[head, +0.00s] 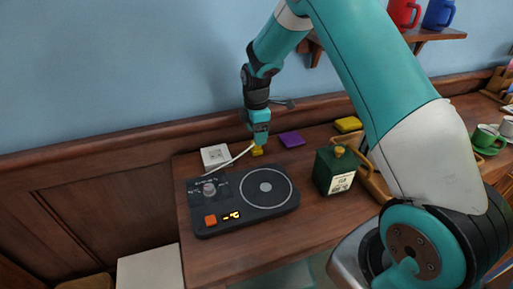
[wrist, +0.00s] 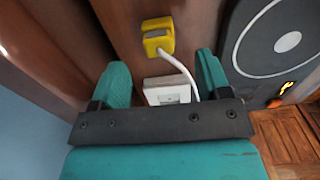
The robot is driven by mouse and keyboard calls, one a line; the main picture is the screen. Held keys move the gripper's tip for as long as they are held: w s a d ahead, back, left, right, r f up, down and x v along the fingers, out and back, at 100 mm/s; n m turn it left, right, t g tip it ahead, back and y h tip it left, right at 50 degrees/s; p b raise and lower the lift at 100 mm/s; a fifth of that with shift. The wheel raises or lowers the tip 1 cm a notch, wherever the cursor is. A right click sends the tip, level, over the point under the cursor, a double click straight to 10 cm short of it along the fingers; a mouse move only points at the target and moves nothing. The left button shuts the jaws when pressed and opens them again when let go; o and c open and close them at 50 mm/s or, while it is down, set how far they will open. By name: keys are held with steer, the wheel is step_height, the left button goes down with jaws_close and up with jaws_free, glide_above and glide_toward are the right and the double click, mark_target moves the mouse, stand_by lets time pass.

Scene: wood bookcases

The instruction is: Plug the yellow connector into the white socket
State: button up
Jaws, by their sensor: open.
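The yellow connector (head: 257,151) lies on the wooden table near the back wall, with a white cable running from it. In the wrist view the connector (wrist: 151,45) shows just beyond the fingertips, and its cable passes back between the fingers. The white socket (head: 214,155) lies flat to the left of the connector, behind the black device. In the wrist view part of the socket (wrist: 166,84) shows between the fingers, partly hidden by the gripper. My gripper (head: 259,143) is open and points down over the connector; in the wrist view its fingers (wrist: 160,62) are apart with neither touching the connector.
A black turntable-like device (head: 265,188) fills the table's front left. A purple block (head: 291,139), a yellow block (head: 348,124) and a dark green canister (head: 335,169) stand to the right. A wooden ledge (head: 200,133) runs behind.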

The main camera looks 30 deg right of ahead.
mark_target(256, 150)
steer(key=shift+f+p, duration=0.7)
steer(key=shift+f, duration=1.85)
steer(key=c, duration=1)
